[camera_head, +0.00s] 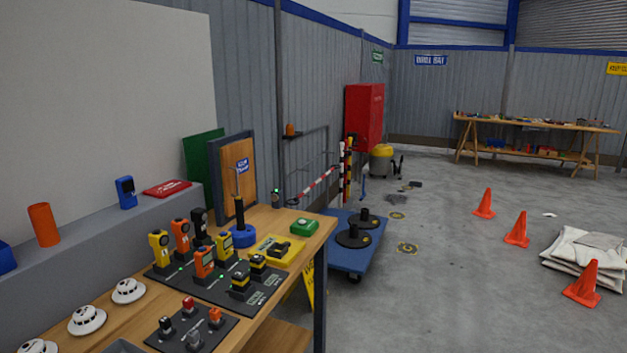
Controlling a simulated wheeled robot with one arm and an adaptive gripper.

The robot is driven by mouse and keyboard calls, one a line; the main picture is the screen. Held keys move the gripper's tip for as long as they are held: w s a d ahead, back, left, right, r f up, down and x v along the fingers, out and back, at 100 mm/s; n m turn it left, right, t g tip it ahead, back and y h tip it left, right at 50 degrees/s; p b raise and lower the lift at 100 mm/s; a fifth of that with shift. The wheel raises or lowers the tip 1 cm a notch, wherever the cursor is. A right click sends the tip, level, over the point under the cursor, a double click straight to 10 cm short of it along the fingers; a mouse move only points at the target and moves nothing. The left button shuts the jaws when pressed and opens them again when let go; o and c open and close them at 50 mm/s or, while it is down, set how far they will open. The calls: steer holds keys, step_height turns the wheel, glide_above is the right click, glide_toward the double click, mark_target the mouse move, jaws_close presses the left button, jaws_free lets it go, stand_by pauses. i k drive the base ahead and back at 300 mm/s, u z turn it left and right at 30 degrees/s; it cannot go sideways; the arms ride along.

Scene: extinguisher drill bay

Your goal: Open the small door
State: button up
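A small upright wooden panel in a dark frame (236,175) stands at the back of the workbench; it looks like a small door and seems closed. A small blue-and-white sign shows on its upper part. A dark handle-like upright with a blue round base (243,236) stands in front of it. I cannot tell whether a hinge or latch shows. A red cabinet (365,117) stands by the wall farther back, its front closed as far as I can see. My gripper is not in view.
The wooden workbench (318,226) carries several handheld detectors on a dark mat, white smoke detectors (87,319) and a green box (304,226). A blue trolley (345,258) stands beside it. Orange cones (516,229) and folded sheets (590,247) lie right; the floor between is mostly clear.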

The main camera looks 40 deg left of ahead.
mark_target(237, 162)
steer(key=u, duration=0.4)
steer(key=i, duration=1.5)
steer(key=u, duration=1.85)
steer(key=i, duration=0.95)
steer(key=u, duration=0.8)
